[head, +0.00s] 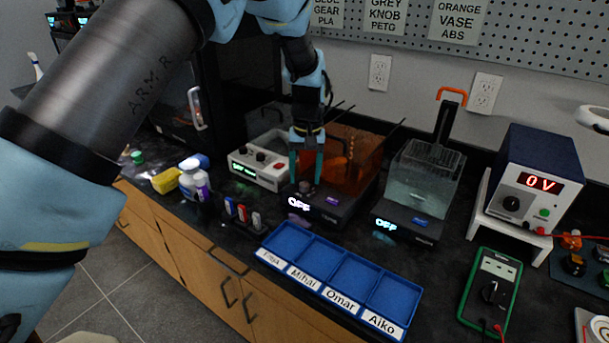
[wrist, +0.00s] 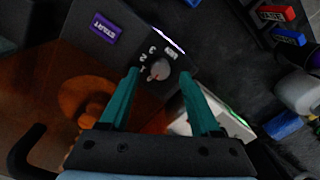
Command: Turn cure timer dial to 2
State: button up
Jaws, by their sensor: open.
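The cure station is a dark base (head: 330,208) with an orange see-through hood (head: 352,160) on it; its front display reads OFF. The cure timer dial is a small round grey knob (head: 305,187) on the base, and it also shows in the wrist view (wrist: 160,70). Pale figures curve around one side of the dial, and a small orange-red mark on it points to the lower left, near the figure closest to my fingers. My gripper (head: 306,178) points down over the dial. In the wrist view its teal fingers (wrist: 158,76) are open on either side of the knob, apparently not touching it.
A purple START button (wrist: 103,28) is on the same panel. A white control box (head: 258,170) stands close on the left, a wash tank (head: 420,185) on the right. A blue labelled tray (head: 358,262) lies in front. Small coloured sticks (head: 242,213) stand at front left.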

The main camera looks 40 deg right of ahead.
jog(key=shift+f, duration=0.85)
grip_shut()
